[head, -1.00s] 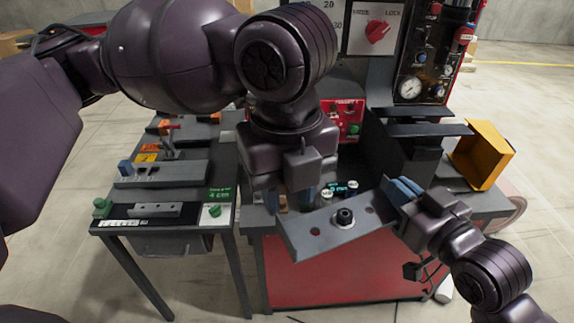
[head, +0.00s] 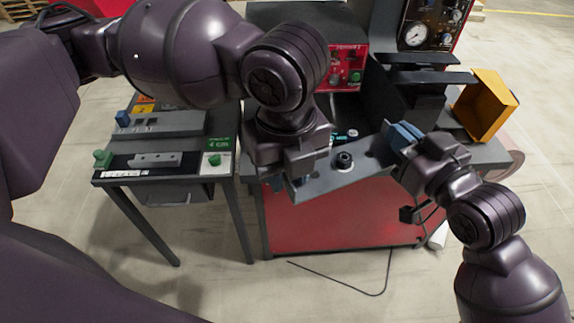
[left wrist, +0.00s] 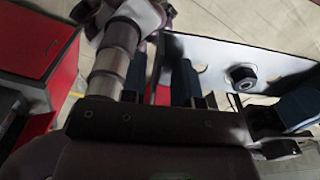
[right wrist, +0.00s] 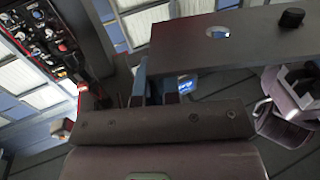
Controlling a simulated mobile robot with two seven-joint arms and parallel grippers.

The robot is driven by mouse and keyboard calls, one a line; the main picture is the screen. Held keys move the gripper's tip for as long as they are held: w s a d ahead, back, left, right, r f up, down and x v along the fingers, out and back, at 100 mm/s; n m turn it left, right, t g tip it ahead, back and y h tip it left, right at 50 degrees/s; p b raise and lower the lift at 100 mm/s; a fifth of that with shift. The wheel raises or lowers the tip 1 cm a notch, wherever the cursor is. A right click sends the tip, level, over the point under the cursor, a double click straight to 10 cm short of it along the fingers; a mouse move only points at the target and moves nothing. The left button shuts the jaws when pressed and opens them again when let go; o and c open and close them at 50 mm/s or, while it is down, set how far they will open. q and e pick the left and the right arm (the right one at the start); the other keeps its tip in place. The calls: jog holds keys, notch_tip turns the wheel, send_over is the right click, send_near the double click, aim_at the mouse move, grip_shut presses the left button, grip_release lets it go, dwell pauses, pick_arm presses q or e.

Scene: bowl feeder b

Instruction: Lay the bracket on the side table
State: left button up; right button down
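The bracket is a long grey plate (head: 325,181) with holes and a black nut or knob in its middle. It is held up in front of the red cabinet, and also shows in the left wrist view (left wrist: 215,58) and right wrist view (right wrist: 180,45). My right gripper (head: 396,138) is shut on its right end. My left gripper (head: 290,183) is at the other end; its fingers (left wrist: 160,85) stand apart with a gap between them. Whether they touch the plate is unclear. The side table (head: 222,178) is the dark table on the left.
On the side table are a small drilled strip (head: 155,160), a grey block (head: 165,124) and green buttons (head: 103,158). The red cabinet (head: 335,215) stands right of it. A yellow bin (head: 485,105) is at the right. A cable lies on the floor.

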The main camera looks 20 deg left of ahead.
pick_arm(q)
grip_shut()
pick_arm(e)
jog(key=shift+r, duration=0.1)
pick_arm(q)
jog(key=shift+r, duration=0.1)
pick_arm(e)
jog(key=c, duration=1.2)
grip_release()
jog(key=shift+c, duration=0.2)
